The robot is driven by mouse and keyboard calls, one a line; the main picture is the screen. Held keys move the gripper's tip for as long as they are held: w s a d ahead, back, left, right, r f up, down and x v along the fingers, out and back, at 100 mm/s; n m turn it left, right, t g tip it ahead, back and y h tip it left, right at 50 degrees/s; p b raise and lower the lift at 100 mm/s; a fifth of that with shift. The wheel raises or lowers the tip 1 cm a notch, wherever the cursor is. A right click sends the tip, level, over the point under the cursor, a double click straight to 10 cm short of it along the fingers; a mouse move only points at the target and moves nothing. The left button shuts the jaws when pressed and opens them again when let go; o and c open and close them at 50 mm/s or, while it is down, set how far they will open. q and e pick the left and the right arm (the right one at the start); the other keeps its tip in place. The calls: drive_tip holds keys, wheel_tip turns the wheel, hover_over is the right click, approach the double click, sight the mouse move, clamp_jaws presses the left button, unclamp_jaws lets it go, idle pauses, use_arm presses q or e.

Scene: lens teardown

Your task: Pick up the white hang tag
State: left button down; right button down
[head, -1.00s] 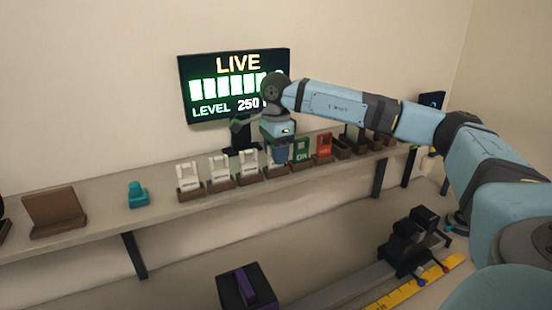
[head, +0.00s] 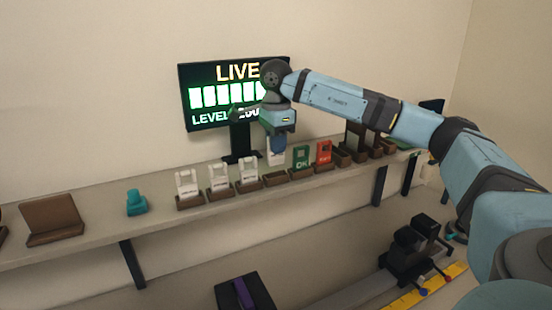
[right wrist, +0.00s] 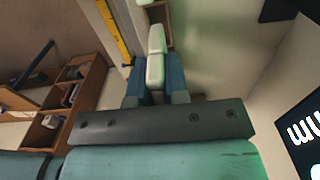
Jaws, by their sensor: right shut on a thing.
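My right gripper (head: 278,143) is above the shelf, shut on a white hang tag (head: 276,158). The tag hangs under the fingers, above an empty brown holder (head: 275,180). In the right wrist view the pale tag (right wrist: 155,68) is pinched between the two blue fingers of the gripper (right wrist: 154,82). Three more white tags stand in brown holders to the left: the far left one (head: 187,183), the middle one (head: 220,178) and the nearest one (head: 249,172). My left gripper is not in view.
A green OK tag (head: 302,157) and a red tag (head: 324,152) stand just right of the empty holder. A lit LIVE screen (head: 215,100) is behind. A teal object (head: 136,203) and a brown stand (head: 52,216) sit on the shelf (head: 95,212) at left.

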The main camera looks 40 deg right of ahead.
wheel_tip(320, 180, up, 8)
drive_tip(key=shift+f+b, duration=0.1)
drive_tip(key=shift+b, duration=0.2)
wheel_tip(320, 180, up, 8)
drive_tip(key=p, duration=0.2)
drive_tip(key=shift+a+f, duration=0.1)
drive_tip(key=shift+f, duration=0.1)
idle(0.3)
